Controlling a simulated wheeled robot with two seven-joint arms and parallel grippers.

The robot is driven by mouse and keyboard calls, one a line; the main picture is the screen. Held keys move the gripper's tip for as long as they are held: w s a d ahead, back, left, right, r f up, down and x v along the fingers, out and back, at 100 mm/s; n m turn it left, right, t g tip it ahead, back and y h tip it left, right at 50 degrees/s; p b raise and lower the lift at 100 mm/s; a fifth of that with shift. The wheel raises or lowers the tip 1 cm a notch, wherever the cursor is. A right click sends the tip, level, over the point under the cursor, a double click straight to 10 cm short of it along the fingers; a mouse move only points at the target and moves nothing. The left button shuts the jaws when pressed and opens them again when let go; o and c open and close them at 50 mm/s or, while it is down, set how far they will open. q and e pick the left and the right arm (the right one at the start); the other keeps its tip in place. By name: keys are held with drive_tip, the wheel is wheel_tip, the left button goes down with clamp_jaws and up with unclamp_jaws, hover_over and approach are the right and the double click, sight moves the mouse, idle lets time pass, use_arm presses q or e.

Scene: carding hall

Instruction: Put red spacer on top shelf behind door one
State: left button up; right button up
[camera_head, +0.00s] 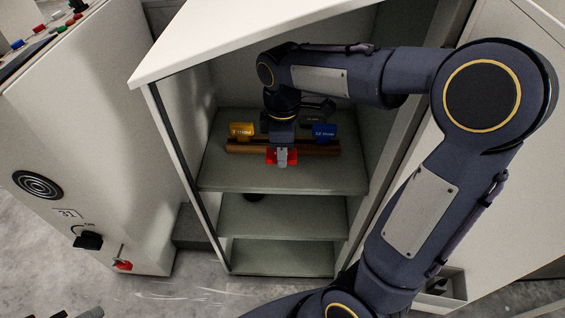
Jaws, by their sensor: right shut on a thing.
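The red spacer (292,158) is at the front of the top shelf (270,182) inside the open cabinet. My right gripper (282,157) reaches in from the right and points down, shut on the red spacer. The gripper's grey fingers cover the middle of the spacer. I cannot tell whether the spacer touches the shelf or hangs just above it. Dark parts at the bottom left edge may be my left gripper (88,313), mostly cut off by the frame.
A yellow block (241,131), a blue block (324,132) and a brown bar (245,146) are on the same shelf, close around my gripper. Two lower shelves show below. A grey machine (100,150) stands at left.

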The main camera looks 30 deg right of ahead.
sight(282, 171)
wheel_tip(282, 171, down, 4)
drive_tip(key=shift+f+b, duration=0.25)
drive_tip(key=shift+b, duration=0.85)
drive_tip(key=shift+w+f+b, duration=0.1)
drive_tip(key=shift+f+b, duration=0.2)
drive_tip(key=shift+d+r, duration=0.1)
drive_tip(key=shift+r, duration=0.1)
drive_tip(key=shift+f, duration=0.15)
drive_tip(key=o, duration=1)
